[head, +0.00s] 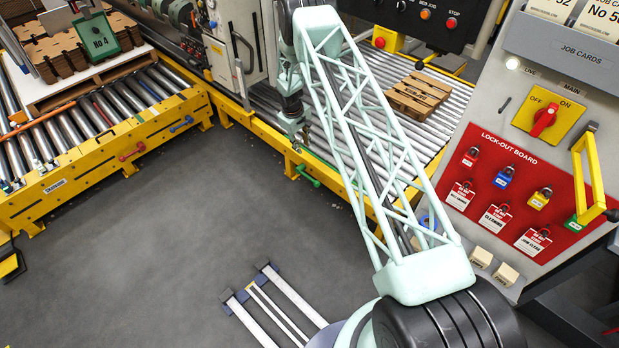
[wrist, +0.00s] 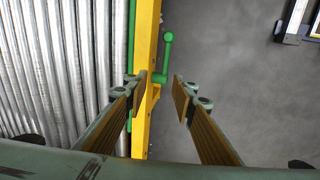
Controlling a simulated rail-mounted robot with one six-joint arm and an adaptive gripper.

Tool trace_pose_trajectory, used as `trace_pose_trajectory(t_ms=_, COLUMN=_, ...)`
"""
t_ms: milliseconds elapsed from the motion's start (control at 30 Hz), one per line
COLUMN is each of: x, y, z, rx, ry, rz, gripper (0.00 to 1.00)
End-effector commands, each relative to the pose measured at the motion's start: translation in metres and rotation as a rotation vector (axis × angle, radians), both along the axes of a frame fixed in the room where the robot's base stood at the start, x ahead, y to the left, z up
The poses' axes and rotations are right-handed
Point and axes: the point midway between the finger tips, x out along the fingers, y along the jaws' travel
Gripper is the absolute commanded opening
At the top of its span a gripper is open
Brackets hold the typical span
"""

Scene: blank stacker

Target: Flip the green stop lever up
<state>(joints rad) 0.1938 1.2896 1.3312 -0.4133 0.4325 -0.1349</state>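The green stop lever (head: 308,176) sticks out from the yellow side rail of the roller conveyor in the head view. In the wrist view the lever (wrist: 166,58) has a round knob at its end and joins the yellow rail (wrist: 146,50) at its base. My gripper (wrist: 160,92) is open, with its two fingers apart and nothing between the tips. The lever shows just beyond the gap between the fingertips, apart from both as far as I can see. In the head view my gripper (head: 298,130) is small, above the rail near the lever.
A second yellow conveyor (head: 100,150) at left carries a red lever (head: 132,152) and a blue lever (head: 182,124). A wooden stack (head: 418,95) lies on the rollers at right. A lock-out board (head: 510,190) stands at far right. The grey floor (head: 200,230) in front is mostly clear.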

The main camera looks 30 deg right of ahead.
Motion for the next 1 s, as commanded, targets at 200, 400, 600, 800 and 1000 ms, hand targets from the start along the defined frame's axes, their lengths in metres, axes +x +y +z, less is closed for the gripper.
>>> trace_pose_trajectory(t_ms=200, x=-0.008, y=-0.005, z=-0.058, rx=0.001, ry=0.015, rz=0.015, gripper=0.24)
trace_pose_trajectory(t_ms=400, x=-0.014, y=-0.008, z=-0.093, rx=0.002, ry=0.021, rz=0.026, gripper=0.24)
trace_pose_trajectory(t_ms=600, x=-0.017, y=-0.01, z=-0.107, rx=0.002, ry=0.024, rz=0.029, gripper=0.24)
trace_pose_trajectory(t_ms=800, x=-0.017, y=-0.01, z=-0.108, rx=0.002, ry=0.024, rz=0.03, gripper=0.24)
trace_pose_trajectory(t_ms=1000, x=-0.017, y=-0.01, z=-0.108, rx=0.002, ry=0.024, rz=0.03, gripper=0.24)
